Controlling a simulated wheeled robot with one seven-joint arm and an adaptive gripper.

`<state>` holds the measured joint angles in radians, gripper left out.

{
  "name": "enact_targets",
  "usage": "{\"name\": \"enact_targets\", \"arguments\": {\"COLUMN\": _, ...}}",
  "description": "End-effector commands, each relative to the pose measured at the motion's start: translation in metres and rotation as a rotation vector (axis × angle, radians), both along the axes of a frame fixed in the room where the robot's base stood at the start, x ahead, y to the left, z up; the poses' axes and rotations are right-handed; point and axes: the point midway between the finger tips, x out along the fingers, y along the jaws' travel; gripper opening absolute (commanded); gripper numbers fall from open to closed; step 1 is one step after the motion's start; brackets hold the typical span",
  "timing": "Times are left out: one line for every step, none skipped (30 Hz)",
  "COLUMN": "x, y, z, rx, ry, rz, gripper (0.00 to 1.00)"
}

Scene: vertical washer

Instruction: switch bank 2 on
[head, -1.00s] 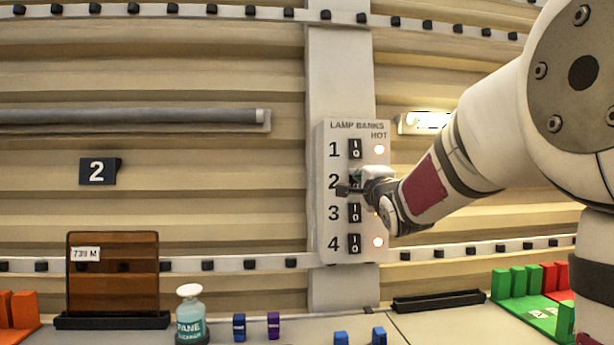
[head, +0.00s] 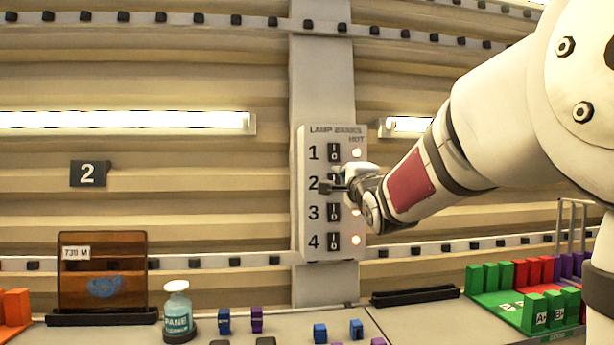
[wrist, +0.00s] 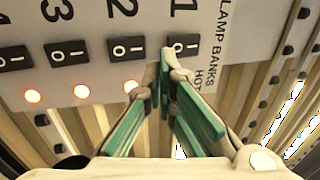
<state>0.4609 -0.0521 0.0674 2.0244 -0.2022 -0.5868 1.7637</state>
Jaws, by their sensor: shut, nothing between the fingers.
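The lamp banks panel (head: 312,240) is a white box on the post, with black rocker switches numbered 1 to 4. My gripper (head: 326,187) is shut and empty in front of row 2 and covers part of it. In the wrist view switch 2 (wrist: 126,49) shows just left of the fingertips (wrist: 163,65), beside switch 1 (wrist: 182,46). Whether the fingers touch the panel, and which way the rocker is tipped, I cannot tell.
Another lamp (head: 408,126) right of the post is lit. Several hot lights glow on the panel. Below are an amber plate (head: 102,265) with a blue smear, a spray bottle (head: 177,310), small blue and purple blocks, and a green tray (head: 505,305).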

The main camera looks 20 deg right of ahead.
Motion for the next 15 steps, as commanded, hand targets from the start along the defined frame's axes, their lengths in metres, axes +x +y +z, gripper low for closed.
{"name": "enact_targets", "arguments": {"x": -0.007, "y": 0.002, "z": 0.003, "rx": -0.002, "ry": -0.003, "rz": 0.000, "gripper": 0.00}}
{"name": "enact_targets", "arguments": {"x": -0.011, "y": 0.003, "z": 0.004, "rx": -0.002, "ry": -0.004, "rz": 0.000, "gripper": 0.00}}
{"name": "enact_targets", "arguments": {"x": -0.016, "y": 0.005, "z": 0.006, "rx": -0.003, "ry": -0.003, "rz": 0.000, "gripper": 0.00}}
{"name": "enact_targets", "arguments": {"x": -0.020, "y": 0.006, "z": 0.006, "rx": -0.004, "ry": -0.003, "rz": -0.001, "gripper": 0.00}}
{"name": "enact_targets", "arguments": {"x": -0.025, "y": 0.007, "z": 0.007, "rx": -0.004, "ry": -0.003, "rz": -0.001, "gripper": 0.00}}
{"name": "enact_targets", "arguments": {"x": -0.031, "y": 0.009, "z": 0.008, "rx": -0.003, "ry": -0.004, "rz": 0.000, "gripper": 0.00}}
{"name": "enact_targets", "arguments": {"x": -0.036, "y": 0.010, "z": 0.009, "rx": -0.003, "ry": -0.004, "rz": 0.000, "gripper": 0.00}}
{"name": "enact_targets", "arguments": {"x": -0.040, "y": 0.012, "z": 0.010, "rx": -0.002, "ry": -0.004, "rz": 0.001, "gripper": 0.00}}
{"name": "enact_targets", "arguments": {"x": -0.046, "y": 0.014, "z": 0.011, "rx": -0.002, "ry": -0.004, "rz": 0.001, "gripper": 0.00}}
{"name": "enact_targets", "arguments": {"x": -0.051, "y": 0.015, "z": 0.011, "rx": -0.002, "ry": -0.005, "rz": 0.000, "gripper": 0.00}}
{"name": "enact_targets", "arguments": {"x": -0.054, "y": 0.015, "z": 0.012, "rx": -0.002, "ry": -0.004, "rz": 0.000, "gripper": 0.00}}
{"name": "enact_targets", "arguments": {"x": -0.059, "y": 0.017, "z": 0.013, "rx": -0.003, "ry": -0.003, "rz": 0.000, "gripper": 0.00}}
{"name": "enact_targets", "arguments": {"x": -0.061, "y": 0.018, "z": 0.013, "rx": -0.003, "ry": -0.003, "rz": 0.001, "gripper": 0.00}}
{"name": "enact_targets", "arguments": {"x": -0.064, "y": 0.019, "z": 0.013, "rx": -0.003, "ry": -0.002, "rz": 0.001, "gripper": 0.00}}
{"name": "enact_targets", "arguments": {"x": -0.067, "y": 0.019, "z": 0.014, "rx": -0.003, "ry": -0.002, "rz": 0.001, "gripper": 0.00}}
